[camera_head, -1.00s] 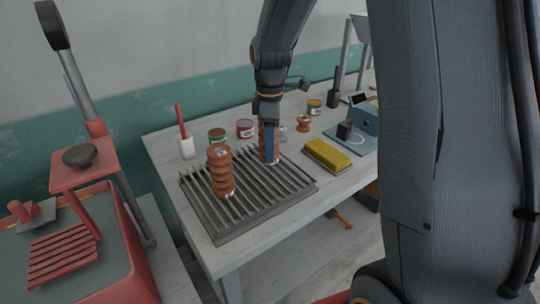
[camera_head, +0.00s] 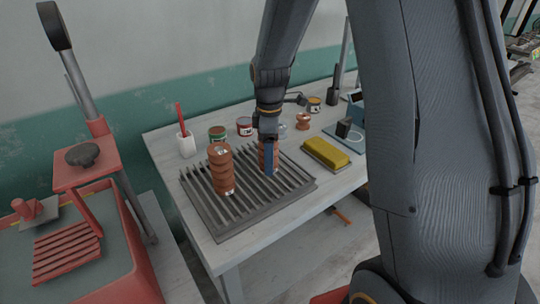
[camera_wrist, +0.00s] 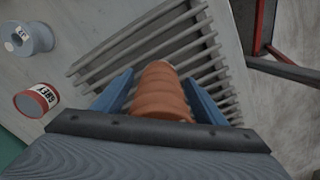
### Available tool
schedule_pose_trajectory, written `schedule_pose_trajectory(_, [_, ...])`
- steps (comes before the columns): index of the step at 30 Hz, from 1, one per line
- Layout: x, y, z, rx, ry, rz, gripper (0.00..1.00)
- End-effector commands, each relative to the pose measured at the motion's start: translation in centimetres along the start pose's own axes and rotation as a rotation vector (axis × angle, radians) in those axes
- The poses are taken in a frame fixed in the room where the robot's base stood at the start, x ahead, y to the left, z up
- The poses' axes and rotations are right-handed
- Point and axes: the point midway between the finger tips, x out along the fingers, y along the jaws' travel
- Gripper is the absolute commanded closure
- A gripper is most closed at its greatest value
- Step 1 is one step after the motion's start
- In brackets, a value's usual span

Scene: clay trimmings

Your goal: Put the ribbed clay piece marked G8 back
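A ribbed orange-brown clay piece (camera_head: 261,157) is between the blue fingers of my gripper (camera_head: 269,165), at or just above the slatted grey rack (camera_head: 245,228). In the wrist view the piece (camera_wrist: 162,92) fills the space between the fingers, and my gripper (camera_wrist: 161,88) looks shut on it. It looks upright; whether its bottom touches the slats is hidden.
A yellow block (camera_head: 326,154) lies to the right. The rack's front right is clear.

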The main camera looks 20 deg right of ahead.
Motion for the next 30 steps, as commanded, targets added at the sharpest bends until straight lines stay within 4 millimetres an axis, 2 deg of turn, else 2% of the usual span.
schedule_pose_trajectory(5, [-0.1,0.0,0.0,0.0,0.0,0.0,0.35])
schedule_pose_trajectory(11, [-1.6,0.1,0.0,0.0,0.001,0.004,0.35])
schedule_pose_trajectory(24, [-10.0,0.1,0.0,0.0,0.002,0.004,0.35])
schedule_pose_trajectory(30, [-11.9,0.1,0.0,0.0,0.001,0.002,0.35])
